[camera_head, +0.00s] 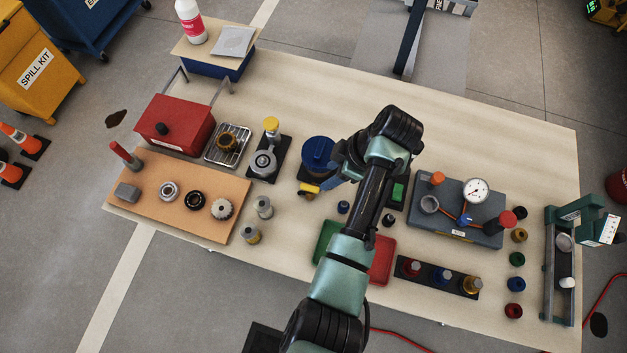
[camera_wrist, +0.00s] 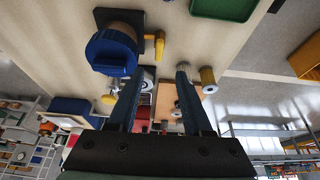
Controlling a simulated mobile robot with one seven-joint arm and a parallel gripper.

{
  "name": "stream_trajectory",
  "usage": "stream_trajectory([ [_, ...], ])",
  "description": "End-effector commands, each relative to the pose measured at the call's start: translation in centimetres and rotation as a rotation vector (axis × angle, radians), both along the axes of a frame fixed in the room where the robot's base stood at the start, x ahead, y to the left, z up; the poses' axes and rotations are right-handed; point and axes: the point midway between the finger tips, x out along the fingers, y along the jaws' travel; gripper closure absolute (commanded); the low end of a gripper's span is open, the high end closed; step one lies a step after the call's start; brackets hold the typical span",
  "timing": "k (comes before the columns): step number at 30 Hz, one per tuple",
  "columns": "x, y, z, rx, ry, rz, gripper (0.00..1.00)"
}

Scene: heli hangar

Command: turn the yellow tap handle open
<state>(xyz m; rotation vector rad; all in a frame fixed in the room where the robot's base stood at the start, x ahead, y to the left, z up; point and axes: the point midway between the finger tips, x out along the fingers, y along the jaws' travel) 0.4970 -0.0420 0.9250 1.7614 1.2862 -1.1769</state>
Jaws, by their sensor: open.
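The yellow tap handle (camera_head: 309,189) sits at the front of a blue drum (camera_head: 318,152) on a dark base, near the middle of the table. In the wrist view, the yellow handle (camera_wrist: 159,43) is beside the blue drum (camera_wrist: 108,52), just beyond the fingertips. My gripper (camera_head: 327,186) is right of the handle in the head view, its blue fingers partly hidden by my arm. In the wrist view my gripper (camera_wrist: 158,72) is open with nothing held between its fingers. I cannot tell whether a finger touches the handle.
A green tray (camera_head: 327,243) and a red tray (camera_head: 381,262) lie partly under my arm. A grey gauge block (camera_head: 458,222) is to the right. The table's back right is clear.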

Motion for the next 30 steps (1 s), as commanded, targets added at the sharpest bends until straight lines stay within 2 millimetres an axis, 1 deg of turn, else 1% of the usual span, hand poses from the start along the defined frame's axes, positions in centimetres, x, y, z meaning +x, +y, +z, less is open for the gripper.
stream_trajectory([
  [3,0.2,1.0,-2.2,0.000,0.004,0.001,0.50],
  [9,0.7,2.3,-5.8,0.000,0.001,-0.001,0.50],
  [15,1.1,3.3,-8.5,-0.002,-0.001,-0.002,0.50],
  [18,1.3,3.6,-9.2,-0.001,-0.001,-0.002,0.50],
  [22,1.4,3.8,-9.8,-0.003,-0.003,-0.002,0.50],
  [30,1.4,3.9,-9.9,-0.003,-0.003,-0.003,0.50],
])
